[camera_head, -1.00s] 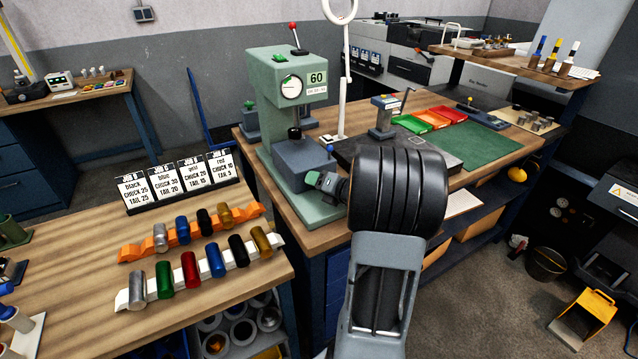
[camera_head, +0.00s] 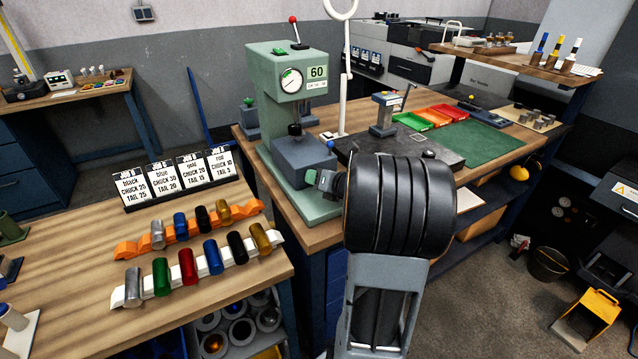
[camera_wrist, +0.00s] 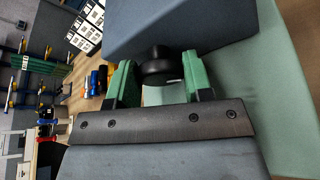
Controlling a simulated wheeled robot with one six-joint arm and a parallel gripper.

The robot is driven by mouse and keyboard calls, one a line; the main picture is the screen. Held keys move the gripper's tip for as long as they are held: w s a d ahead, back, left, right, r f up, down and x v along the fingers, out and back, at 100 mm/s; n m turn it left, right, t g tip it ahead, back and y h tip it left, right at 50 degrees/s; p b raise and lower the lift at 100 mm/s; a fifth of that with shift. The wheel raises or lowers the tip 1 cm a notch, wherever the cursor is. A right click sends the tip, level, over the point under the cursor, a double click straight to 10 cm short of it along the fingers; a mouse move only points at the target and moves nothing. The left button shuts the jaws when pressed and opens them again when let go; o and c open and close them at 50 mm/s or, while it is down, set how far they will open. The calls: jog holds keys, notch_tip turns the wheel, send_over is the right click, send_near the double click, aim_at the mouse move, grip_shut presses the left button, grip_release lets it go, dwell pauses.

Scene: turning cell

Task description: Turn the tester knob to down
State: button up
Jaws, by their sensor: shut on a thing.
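The tester (camera_head: 272,65) is a pale green machine with a round dial (camera_head: 291,81), a display reading 60 and a red-tipped lever on top. A blue-grey block (camera_head: 303,158) sits on its base. In the wrist view a dark round knob (camera_wrist: 152,70) sticks out from this block (camera_wrist: 190,25). My gripper (camera_head: 313,178) reaches the block's front side. Its two green fingers (camera_wrist: 158,78) stand on either side of the knob and are shut on it. In the head view my fingers and wrist hide the knob, so I cannot read its setting there.
A wooden bench (camera_head: 60,240) at the left holds job cards (camera_head: 180,180) and racks of coloured cylinders (camera_head: 200,262). Right of the tester are a dark plate (camera_head: 362,150), red and green trays (camera_head: 425,118) and a green mat (camera_head: 475,140). A yellow bin (camera_head: 588,318) stands on the floor.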

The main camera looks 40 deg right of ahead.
jog(key=n+h+b, duration=0.1)
jog(key=b, duration=0.1)
jog(key=n+b, duration=0.1)
jog(key=shift+a+f+n+g+h+b, duration=0.1)
jog(key=shift+f+n+g+h+b, duration=0.1)
jog(key=shift+n+g+h+b, duration=0.15)
jog(key=n+h+b, duration=0.2)
jog(key=n+b, duration=0.1)
jog(key=b, duration=0.2)
jog(key=shift+a+b, duration=0.15)
jog(key=shift+b, duration=0.2)
jog(key=n+h+b, duration=0.2)
jog(key=n+b, duration=0.1)
jog(key=b, duration=0.2)
jog(key=shift+a, duration=0.1)
jog(key=n+h+b, duration=0.2)
jog(key=b, duration=0.2)
jog(key=shift+r+n, duration=0.1)
jog(key=shift+n, duration=0.15)
jog(key=o, duration=0.6)
jog(key=shift+w, duration=0.1)
